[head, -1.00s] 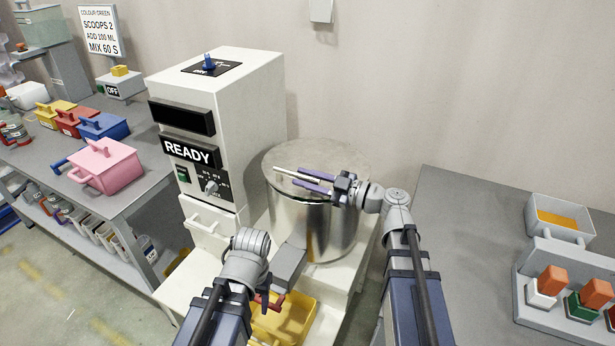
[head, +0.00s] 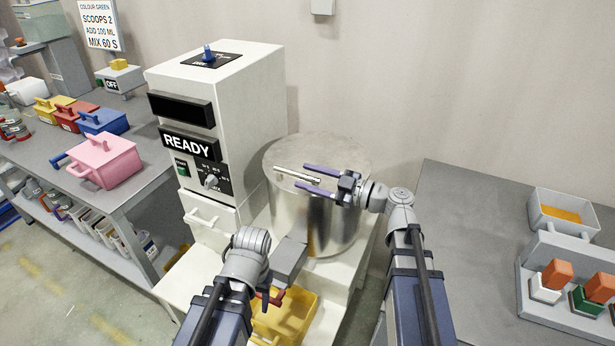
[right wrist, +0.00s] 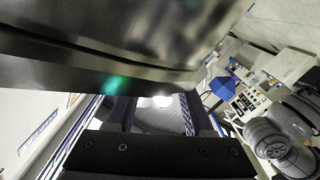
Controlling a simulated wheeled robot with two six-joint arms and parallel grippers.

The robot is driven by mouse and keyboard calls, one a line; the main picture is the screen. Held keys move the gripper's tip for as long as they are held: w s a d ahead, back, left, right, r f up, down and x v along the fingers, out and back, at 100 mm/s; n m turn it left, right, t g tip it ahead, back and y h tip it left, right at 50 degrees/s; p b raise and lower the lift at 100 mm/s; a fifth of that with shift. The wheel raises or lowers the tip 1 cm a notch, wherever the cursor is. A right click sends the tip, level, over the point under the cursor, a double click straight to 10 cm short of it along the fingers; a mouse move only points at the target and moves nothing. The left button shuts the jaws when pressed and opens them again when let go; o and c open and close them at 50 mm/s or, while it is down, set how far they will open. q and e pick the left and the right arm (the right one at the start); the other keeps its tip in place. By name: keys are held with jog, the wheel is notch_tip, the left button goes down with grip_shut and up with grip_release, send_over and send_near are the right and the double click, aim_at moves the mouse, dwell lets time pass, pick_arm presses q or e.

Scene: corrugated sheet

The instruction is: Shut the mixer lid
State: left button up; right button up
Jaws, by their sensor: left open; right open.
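The mixer is a tall white cabinet (head: 240,115) with a READY display and a steel drum (head: 325,230). The drum's round steel lid (head: 338,150) appears to lie flat over its top, though I cannot tell if it is fully seated. A pale bar handle (head: 293,174) crosses the lid. My right gripper (head: 298,179) is open over the lid beside the handle, its purple fingers apart. In the right wrist view, steel curves close above the open fingers (right wrist: 160,115). My left gripper (head: 268,299) is low in front of the drum, largely hidden by its arm.
A yellow bin (head: 290,315) sits below the drum. A grey bench (head: 460,250) stands at the right, with a tray of orange material (head: 562,218). The left bench holds a pink lidded box (head: 105,160) and other coloured boxes. The wall rises behind the drum.

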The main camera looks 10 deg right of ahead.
jog(key=v, duration=0.7)
dwell(0.4)
